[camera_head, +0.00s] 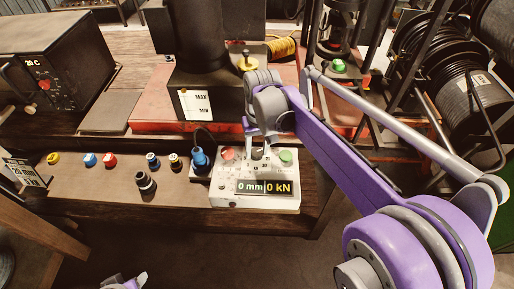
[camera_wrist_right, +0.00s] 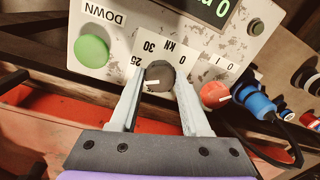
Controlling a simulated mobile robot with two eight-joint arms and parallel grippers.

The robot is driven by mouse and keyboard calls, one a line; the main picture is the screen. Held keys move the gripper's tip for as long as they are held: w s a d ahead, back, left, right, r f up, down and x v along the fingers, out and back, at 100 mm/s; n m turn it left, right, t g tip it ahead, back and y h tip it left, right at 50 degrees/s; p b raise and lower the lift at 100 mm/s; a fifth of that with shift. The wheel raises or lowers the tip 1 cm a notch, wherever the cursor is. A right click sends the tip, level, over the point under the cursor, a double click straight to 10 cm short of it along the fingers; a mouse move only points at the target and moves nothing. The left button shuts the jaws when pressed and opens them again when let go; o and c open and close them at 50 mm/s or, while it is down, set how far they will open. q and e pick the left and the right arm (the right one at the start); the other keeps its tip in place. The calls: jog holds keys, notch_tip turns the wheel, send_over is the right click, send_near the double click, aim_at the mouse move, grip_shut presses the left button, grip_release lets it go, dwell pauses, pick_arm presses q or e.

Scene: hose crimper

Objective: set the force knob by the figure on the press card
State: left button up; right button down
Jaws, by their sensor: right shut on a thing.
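The white control box (camera_head: 228,195) stands at the bench's front edge. Its display reads 0 mm and 0 kN. The dark force knob (camera_wrist_right: 160,76) sits on its face between the red button (camera_wrist_right: 214,95) and the green DOWN button (camera_wrist_right: 91,50). Figures 25, 30, KN and 0 show around the knob, which has a short white mark. My right gripper (camera_head: 257,141) reaches down to the box; its fingers (camera_wrist_right: 159,92) are shut on the knob's sides. The press card (camera_head: 22,172) is at the far left, its print too small to read surely. A bit of my left gripper (camera_head: 127,281) shows at the bottom edge.
A blue connector (camera_head: 200,159) with a cable stands beside the box. Several small coloured fittings (camera_head: 109,160) line the bench to the left. The red press base (camera_head: 150,125) is behind, and a hose reel (camera_head: 466,90) is at the right.

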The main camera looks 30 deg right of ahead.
aim_at(257, 150)
jog(key=n, duration=0.6)
jog(key=shift+n, duration=0.3)
jog(key=n, duration=0.6)
jog(key=shift+w+g, duration=0.1)
jog(key=shift+g, duration=0.2)
jog(key=shift+c, duration=1.8)
grip_release()
notch_tip(257, 150, up, 11)
jog(key=p, duration=0.1)
jog(key=shift+w+d, duration=0.15)
jog(key=shift+d, duration=0.05)
